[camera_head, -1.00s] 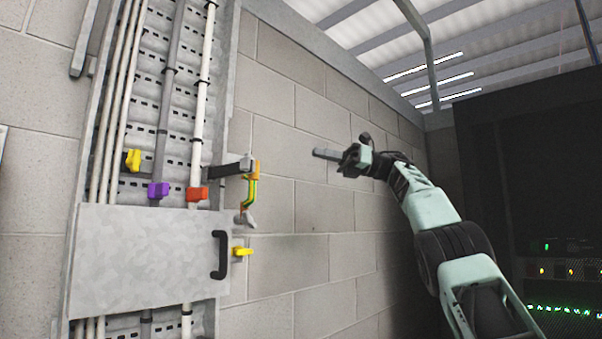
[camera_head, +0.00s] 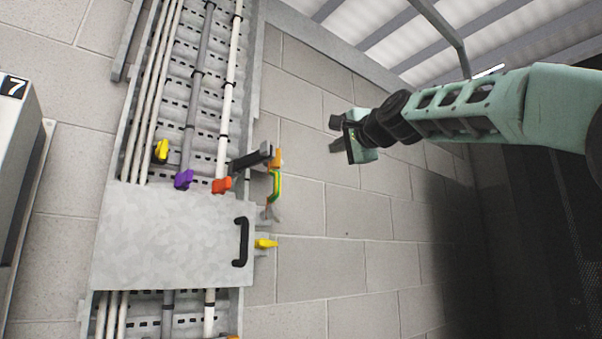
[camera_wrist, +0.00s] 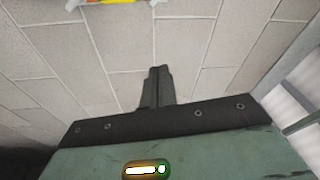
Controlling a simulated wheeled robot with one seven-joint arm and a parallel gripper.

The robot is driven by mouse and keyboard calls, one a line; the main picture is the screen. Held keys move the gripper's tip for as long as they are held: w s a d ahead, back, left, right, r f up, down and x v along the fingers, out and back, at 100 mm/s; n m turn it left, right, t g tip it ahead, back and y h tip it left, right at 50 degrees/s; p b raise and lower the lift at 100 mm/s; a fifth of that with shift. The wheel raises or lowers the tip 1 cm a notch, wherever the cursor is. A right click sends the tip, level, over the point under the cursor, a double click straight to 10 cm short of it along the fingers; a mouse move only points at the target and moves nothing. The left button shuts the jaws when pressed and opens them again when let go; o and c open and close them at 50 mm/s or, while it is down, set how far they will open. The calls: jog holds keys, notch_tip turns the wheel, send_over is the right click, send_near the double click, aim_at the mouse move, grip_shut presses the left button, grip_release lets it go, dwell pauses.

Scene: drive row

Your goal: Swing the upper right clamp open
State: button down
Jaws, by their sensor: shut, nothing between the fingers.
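The upper right clamp (camera_head: 252,158) is a dark bar with a grey end, lying across the right rail of the cable tray, above the cover plate (camera_head: 165,240). An orange bracket with a green-yellow strap (camera_head: 275,182) hangs just right of it. My gripper (camera_head: 337,136) is shut and empty, to the right of the clamp and apart from it, in front of the block wall. The wrist view shows the closed fingers (camera_wrist: 158,72) against the wall, with a yellow and orange piece (camera_wrist: 118,2) cut off at the top edge.
A black handle (camera_head: 240,242) and a yellow tab (camera_head: 266,243) are at the plate's right side. Yellow (camera_head: 161,151), purple (camera_head: 183,179) and orange-red (camera_head: 222,185) clips sit on the cables. A dark rack (camera_head: 535,240) stands right. Bare wall lies between gripper and tray.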

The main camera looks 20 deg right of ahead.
aim_at(280, 158)
jog(key=s+a+f+g+y, duration=0.2)
jog(key=a+f+y, duration=0.1)
jog(key=a, duration=0.1)
jog(key=p+x, duration=0.5)
jog(key=x, duration=0.5)
jog(key=shift+m, duration=0.3)
jog(key=shift+s+a+p, duration=0.35)
jog(key=shift+s+a, duration=0.3)
jog(key=shift+a, duration=0.25)
jog(key=shift+s+a+p, duration=0.35)
jog(key=shift+s+a, duration=0.3)
jog(key=shift+a, duration=0.25)
jog(key=shift+f, duration=0.1)
jog(key=shift+s+a, duration=0.8)
jog(key=shift+w+d, duration=0.15)
